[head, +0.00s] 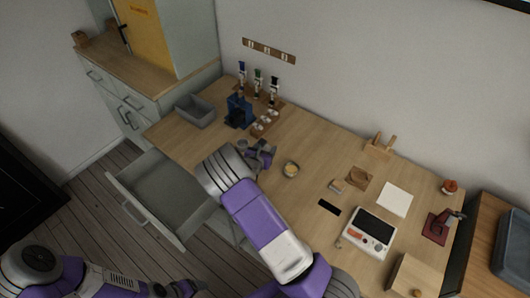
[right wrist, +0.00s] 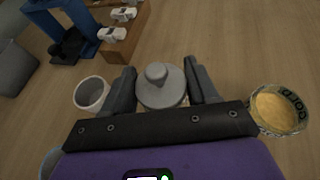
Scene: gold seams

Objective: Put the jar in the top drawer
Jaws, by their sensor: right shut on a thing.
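The jar (right wrist: 160,88) is grey with a round knobbed lid and sits upright between the fingers of my right gripper (right wrist: 161,88) in the right wrist view. My right gripper (head: 264,150) is shut on it, over the table's left half in the head view. I cannot tell whether the jar touches the table. The drawer (head: 160,190) under the table's left end is pulled well out; its visible inside looks empty. It lies left of my right gripper, and my right arm stands close to its right side. My left gripper is outside the picture.
A bowl of gold powder (right wrist: 277,108) and a white cup (right wrist: 91,93) stand close beside the gripper. A blue stand (head: 238,112) and grey bin (head: 195,110) are at the back left. The wooden table (head: 175,150) is clear near the drawer.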

